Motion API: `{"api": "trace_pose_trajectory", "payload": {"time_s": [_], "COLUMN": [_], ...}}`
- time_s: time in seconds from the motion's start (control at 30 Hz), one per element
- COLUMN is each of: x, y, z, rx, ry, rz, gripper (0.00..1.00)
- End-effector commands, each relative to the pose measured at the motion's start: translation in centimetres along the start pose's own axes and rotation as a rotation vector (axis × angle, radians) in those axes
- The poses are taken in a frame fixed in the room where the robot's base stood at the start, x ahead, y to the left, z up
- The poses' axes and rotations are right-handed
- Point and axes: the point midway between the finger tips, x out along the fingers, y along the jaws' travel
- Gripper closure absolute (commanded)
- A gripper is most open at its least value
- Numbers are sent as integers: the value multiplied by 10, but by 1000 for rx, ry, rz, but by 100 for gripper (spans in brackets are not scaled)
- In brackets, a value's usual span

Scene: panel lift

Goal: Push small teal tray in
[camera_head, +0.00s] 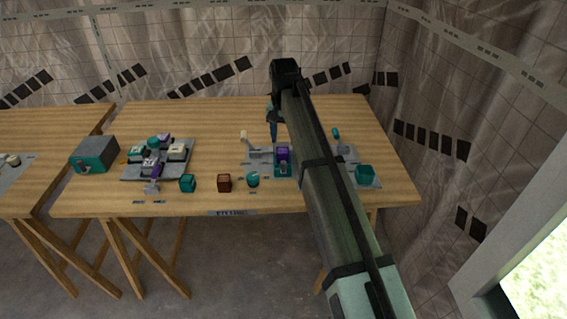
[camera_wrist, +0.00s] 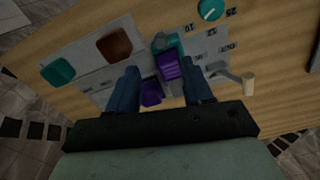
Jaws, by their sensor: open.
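A small teal tray (camera_head: 284,171) sits at the front of a grey fixture on the right part of the table. It also shows in the wrist view (camera_wrist: 161,40), at the upper middle. A purple block (camera_head: 283,153) is right beside it or on its back end; I cannot tell which. A second purple piece (camera_wrist: 151,93) lies nearer my palm in the wrist view. My gripper (camera_wrist: 160,72) is open, its blue fingers apart on either side of the purple pieces in that view. In the head view my arm hides part of the fixture.
A lever with a cream knob (camera_wrist: 248,82) stands beside the tray. A brown block (camera_wrist: 115,45) and a teal block (camera_wrist: 58,72) are on its other side. A teal dial (camera_wrist: 210,9) is near the front. A grey panel with several blocks (camera_head: 158,158) and a grey-teal box (camera_head: 95,153) are further left.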

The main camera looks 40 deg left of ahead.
Motion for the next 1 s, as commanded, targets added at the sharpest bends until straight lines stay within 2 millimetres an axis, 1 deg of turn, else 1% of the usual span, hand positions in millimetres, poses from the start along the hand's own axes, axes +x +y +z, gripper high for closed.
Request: {"api": "trace_pose_trajectory", "payload": {"time_s": [0.03,0.3,0.5,0.7,0.83,1.0], "x": [10,58,88,106,111,112], "y": [0,0,-1,-1,-1,-1], "z": [1,1,1,0,0,0], "rx": [-1,-2,-3,-3,-3,-3], "ry": [-2,-1,-1,0,0,1], "rz": [0,-1,-1,-2,-2,-2], "gripper": [49,49,49,49,49,49]}}
